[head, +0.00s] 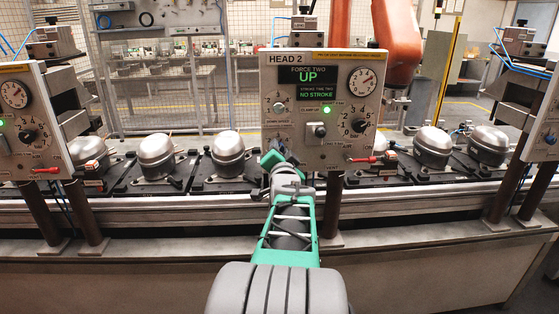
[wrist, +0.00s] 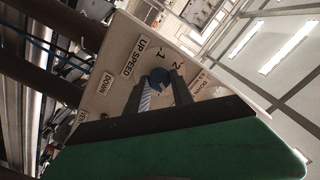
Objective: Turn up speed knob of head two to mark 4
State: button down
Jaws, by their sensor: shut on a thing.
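The head two panel (head: 300,150) stands in the middle of the head view, with a screen (head: 315,76) reading "FORCE TWO UP" and "NO STROKE". My gripper (head: 273,158) is at the panel's lower left. In the head view my gripper covers this knob.
The panel also carries a small dial knob (head: 279,104), a toggle (head: 318,130), a larger dial (head: 356,125), a gauge (head: 363,81) and a red lever (head: 362,159). Compressors (head: 228,148) stand on pallets along the line. Similar panels stand left (head: 30,125) and right (head: 545,130).

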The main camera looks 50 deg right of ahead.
jog(key=shift+f+m+b, duration=0.1)
jog(key=shift+m+b, duration=2.45)
jog(key=shift+m, duration=0.65)
jog(key=c, duration=1.1)
grip_release()
jog(key=b+v, duration=0.1)
jog(key=v, duration=0.6)
jog(key=shift+s+a, duration=0.25)
jog(key=shift+s, duration=0.05)
